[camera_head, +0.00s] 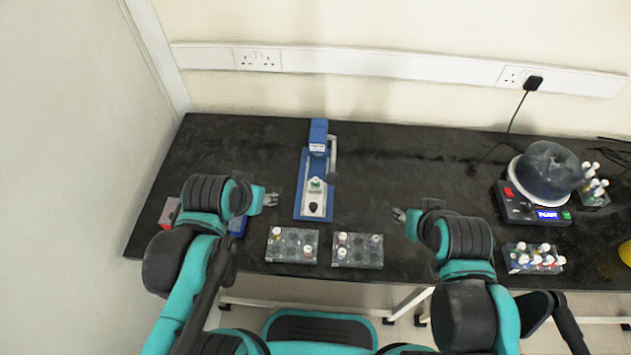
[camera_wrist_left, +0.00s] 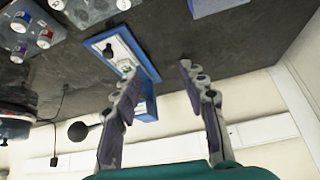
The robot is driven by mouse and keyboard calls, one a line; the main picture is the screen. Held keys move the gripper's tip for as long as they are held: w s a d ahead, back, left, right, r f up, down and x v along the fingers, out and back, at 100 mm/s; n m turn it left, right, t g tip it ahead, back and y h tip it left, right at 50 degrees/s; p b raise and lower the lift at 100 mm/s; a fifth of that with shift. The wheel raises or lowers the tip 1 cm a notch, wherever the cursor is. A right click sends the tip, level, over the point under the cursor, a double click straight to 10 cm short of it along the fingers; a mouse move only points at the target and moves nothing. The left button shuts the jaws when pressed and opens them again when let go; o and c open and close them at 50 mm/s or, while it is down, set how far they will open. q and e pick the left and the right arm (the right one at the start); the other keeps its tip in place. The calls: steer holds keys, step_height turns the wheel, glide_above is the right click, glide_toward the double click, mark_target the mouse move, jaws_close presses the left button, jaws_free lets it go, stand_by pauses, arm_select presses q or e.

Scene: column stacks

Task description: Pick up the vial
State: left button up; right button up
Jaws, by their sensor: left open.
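Several small capped vials stand in two clear racks near the front edge of the table: the left rack (camera_head: 283,257) and the right rack (camera_head: 368,260). Some of these vials (camera_wrist_left: 45,38) show at the upper left of the left wrist view. Which vial is meant, I cannot tell. My left gripper (camera_head: 272,199) is open and empty, above the table left of the blue press device (camera_head: 301,195). In the left wrist view its fingers (camera_wrist_left: 160,72) are apart with nothing between them. My right gripper (camera_head: 398,215) hovers right of the racks; its fingers are too small to judge.
A black-and-red scale device (camera_head: 520,212) with a dark round vessel (camera_head: 549,165) stands at the right. Two more vial racks are near it, one in front (camera_head: 535,268). A blue box (camera_head: 238,227) is partly hidden by my left arm. The middle back of the table is clear.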

arm_select(q)
steer(key=w+d+m+g+h+p, duration=0.25)
steer(key=w+d+m, duration=0.2)
steer(key=w, duration=0.25)
steer(key=m+p, duration=0.1)
steer(key=m, duration=0.3)
glide_above(315, 180)
steer(key=s, duration=0.1)
steer(key=shift+g+h, duration=0.25)
steer(key=shift+g, duration=0.2)
steer(key=f, duration=0.6)
steer(key=shift+s+a+f, duration=0.1)
steer(key=shift+s+a, duration=0.05)
steer(key=shift+a, duration=0.2)
steer(key=b+x, duration=0.1)
steer(key=x, duration=0.1)
steer(key=a+b+x, duration=0.1)
steer(key=x, duration=0.2)
steer(key=shift+f, duration=0.3)
steer(key=shift+s+a+r, duration=0.1)
steer(key=shift+c, duration=0.6)
jaws_close()
